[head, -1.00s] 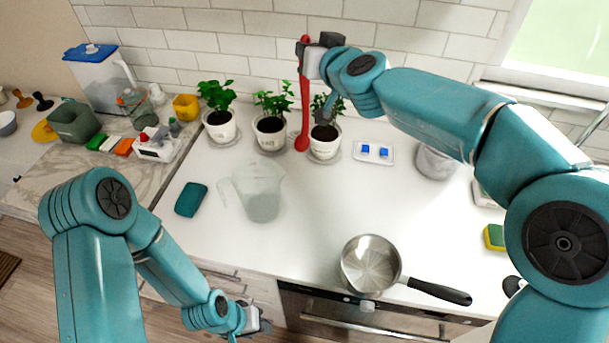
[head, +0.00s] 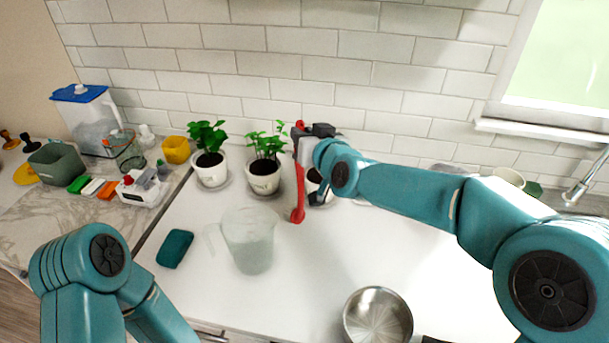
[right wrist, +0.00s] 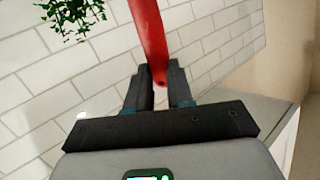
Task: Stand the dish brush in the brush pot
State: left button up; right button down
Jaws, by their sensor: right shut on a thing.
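The dish brush (head: 298,187), as I take the long red tool, hangs nearly upright with its wider end low; I cannot make out bristles. My right gripper (head: 303,135) is shut on it near its upper end. In the right wrist view, the red handle (right wrist: 151,40) sits between the fingers (right wrist: 160,82). I cannot tell for sure which vessel is the brush pot; a pale rim (head: 450,168) shows behind my right arm, mostly hidden, and a cream pot (head: 508,179) stands further right. My left gripper is out of view below the frame.
A clear jug (head: 249,240), a teal pad (head: 175,249) and a steel pan (head: 378,318) stand in front. The counter's middle is bare.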

notch_tip(320, 180, down, 8)
jog(key=shift+r, duration=0.2)
jog(key=c, duration=1)
grip_release()
jog(key=shift+w+d+f, duration=0.15)
jog(key=shift+w, duration=0.1)
jog(key=b+v, duration=0.3)
jog(key=v, duration=0.9)
